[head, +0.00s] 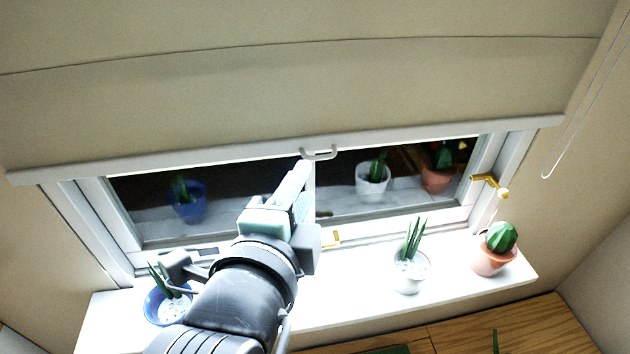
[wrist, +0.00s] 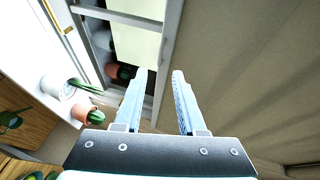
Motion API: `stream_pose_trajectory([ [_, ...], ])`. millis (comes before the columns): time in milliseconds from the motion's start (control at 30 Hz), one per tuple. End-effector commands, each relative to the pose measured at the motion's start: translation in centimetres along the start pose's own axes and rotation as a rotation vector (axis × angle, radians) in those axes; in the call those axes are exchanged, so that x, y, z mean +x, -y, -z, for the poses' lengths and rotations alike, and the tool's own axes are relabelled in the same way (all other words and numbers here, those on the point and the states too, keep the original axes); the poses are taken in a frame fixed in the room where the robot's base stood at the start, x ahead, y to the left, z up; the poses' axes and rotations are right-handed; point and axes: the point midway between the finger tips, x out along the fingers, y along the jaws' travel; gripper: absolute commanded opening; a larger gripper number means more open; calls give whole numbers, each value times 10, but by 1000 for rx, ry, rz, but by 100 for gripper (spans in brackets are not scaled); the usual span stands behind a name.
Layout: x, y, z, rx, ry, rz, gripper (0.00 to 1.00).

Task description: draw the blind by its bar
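The beige blind (head: 300,90) hangs partly lowered over the window, with a pale bar (head: 200,160) along its bottom edge and a small handle (head: 318,154) near the bar's middle. In the wrist view the bar (wrist: 169,60) runs steeply between the fingertips as seen, with the blind (wrist: 240,60) to its right. My gripper (head: 303,168) is just below and left of the handle in the head view. The wrist view shows my gripper (wrist: 158,75) open, with a clear gap between its fingers. Whether it touches the bar, I cannot tell. The handle is not distinguishable in the wrist view.
On the white sill (head: 340,305) stand a blue pot (head: 165,306), a white pot (head: 410,272) and a terracotta pot (head: 493,260) with plants. A yellow window latch (head: 490,185) is at right. A thin cord (head: 580,120) hangs by the right wall.

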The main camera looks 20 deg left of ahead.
Motion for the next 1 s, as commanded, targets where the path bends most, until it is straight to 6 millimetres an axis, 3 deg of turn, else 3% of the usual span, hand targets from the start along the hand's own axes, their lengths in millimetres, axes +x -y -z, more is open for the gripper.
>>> stream_pose_trajectory([
  [100, 28, 0, 0, 1, -1, -4, 40],
  [333, 62, 0, 0, 1, -1, -3, 40],
  [500, 74, 0, 0, 0, -2, -2, 40],
  [800, 76, 0, 0, 0, -1, -2, 40],
  [833, 76, 0, 0, 0, -1, -2, 38],
  [1000, 76, 0, 0, 0, -1, -2, 7],
])
